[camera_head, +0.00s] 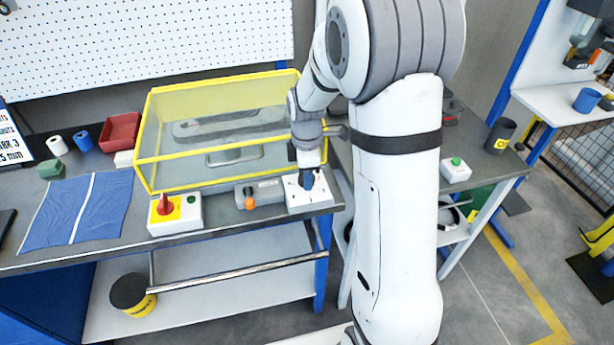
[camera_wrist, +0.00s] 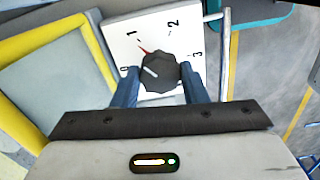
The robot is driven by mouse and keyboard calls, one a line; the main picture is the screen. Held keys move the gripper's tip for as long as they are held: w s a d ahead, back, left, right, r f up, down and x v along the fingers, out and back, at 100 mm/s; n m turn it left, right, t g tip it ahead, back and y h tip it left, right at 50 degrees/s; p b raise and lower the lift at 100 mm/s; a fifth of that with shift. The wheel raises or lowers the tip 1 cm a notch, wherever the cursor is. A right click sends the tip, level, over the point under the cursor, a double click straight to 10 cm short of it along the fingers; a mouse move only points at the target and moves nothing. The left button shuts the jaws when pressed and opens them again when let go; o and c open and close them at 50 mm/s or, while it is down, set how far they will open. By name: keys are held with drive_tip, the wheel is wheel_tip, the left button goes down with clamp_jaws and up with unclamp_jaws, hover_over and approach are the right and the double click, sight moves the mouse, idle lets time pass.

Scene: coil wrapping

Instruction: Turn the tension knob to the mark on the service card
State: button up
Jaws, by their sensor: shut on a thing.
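The tension knob (camera_wrist: 160,74) is dark and lobed, on a white dial plate (camera_wrist: 118,40) with the numbers 0, 1, 2 and 3. A red pointer or mark shows at the knob's edge near the 1, and a short white line lies on the knob's face. My gripper (camera_wrist: 160,70) has its blue fingers shut on the knob, one on each side. In the head view the dial plate (camera_head: 322,199) sits at the bench's right front corner, with my gripper (camera_head: 307,180) over it.
A yellow-framed clear guard (camera_head: 150,125) stands left of my gripper. A red switch on a box (camera_head: 160,228) and a grey box with an orange knob (camera_head: 250,203) line the front edge. A blue cloth (camera_head: 75,210) lies at left.

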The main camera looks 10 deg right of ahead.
drive_tip(key=m+b, duration=0.1)
drive_tip(key=m, duration=0.5)
drive_tip(key=shift+m+b, duration=0.3)
drive_tip(key=shift+b, duration=0.1)
drive_tip(key=m+b, duration=0.1)
drive_tip(key=m, duration=0.5)
drive_tip(key=m+b, duration=0.1)
drive_tip(key=m, duration=0.5)
drive_tip(key=shift+m, duration=0.3)
drive_tip(key=m+b, duration=0.1)
drive_tip(key=m, duration=0.5)
drive_tip(key=shift+r, duration=0.1)
drive_tip(key=o, duration=1)
drive_tip(key=shift+c, duration=0.2)
